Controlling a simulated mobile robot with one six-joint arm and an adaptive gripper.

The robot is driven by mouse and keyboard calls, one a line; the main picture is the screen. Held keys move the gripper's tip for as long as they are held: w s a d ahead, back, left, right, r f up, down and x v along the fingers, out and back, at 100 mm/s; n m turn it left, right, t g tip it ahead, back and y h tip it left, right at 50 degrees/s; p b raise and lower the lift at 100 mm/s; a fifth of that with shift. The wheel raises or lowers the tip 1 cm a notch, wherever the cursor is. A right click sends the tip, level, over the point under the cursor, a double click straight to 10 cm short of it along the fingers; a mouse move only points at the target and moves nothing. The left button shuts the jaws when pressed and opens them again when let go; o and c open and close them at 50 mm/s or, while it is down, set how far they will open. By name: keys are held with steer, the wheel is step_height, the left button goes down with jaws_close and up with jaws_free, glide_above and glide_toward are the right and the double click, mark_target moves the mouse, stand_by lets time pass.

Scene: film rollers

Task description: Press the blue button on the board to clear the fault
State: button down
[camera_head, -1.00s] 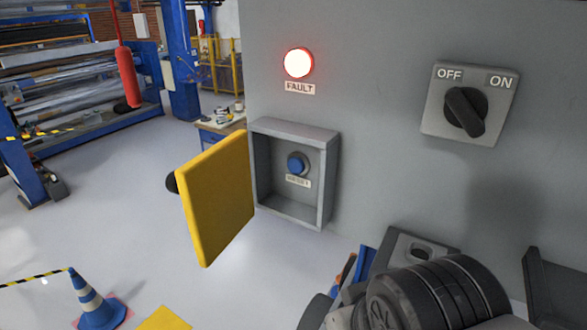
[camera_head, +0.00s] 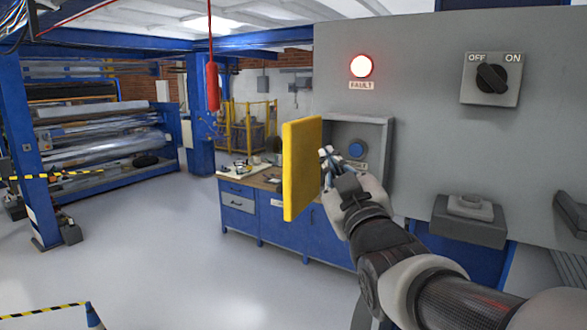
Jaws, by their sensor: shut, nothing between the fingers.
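The blue button (camera_head: 356,149) sits inside a grey open-fronted box (camera_head: 389,135) on the grey board (camera_head: 430,110). A small label below it is partly hidden. The box's yellow door (camera_head: 302,170) stands swung open to the left. The red FAULT lamp (camera_head: 361,66) above the box is lit. My gripper (camera_head: 326,158) is shut and empty. In the picture its fingers are just left of and slightly below the button, between the door and the button. I cannot tell how far the fingertips are from the button.
An OFF/ON rotary switch (camera_head: 491,79) is at the board's upper right. A grey fitting (camera_head: 469,210) juts out below it. A blue workbench (camera_head: 270,215) with items on top stands behind the door.

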mark_target(351, 151)
steer(key=shift+r, duration=0.25)
steer(key=shift+w+d, duration=0.1)
steer(key=shift+w, duration=0.05)
steer(key=shift+w+d+p, duration=0.5)
steer(key=shift+w+d, duration=0.35)
steer(key=shift+w, duration=0.3)
steer(key=shift+w+d+p, duration=0.5)
steer(key=shift+w+d, duration=0.3)
steer(key=shift+w, duration=0.4)
steer(key=shift+w+d+p, duration=0.5)
steer(key=shift+w+d, duration=0.35)
steer(key=shift+w, duration=0.3)
steer(key=shift+w+d+b, duration=0.25)
steer(key=shift+w+b, duration=0.1)
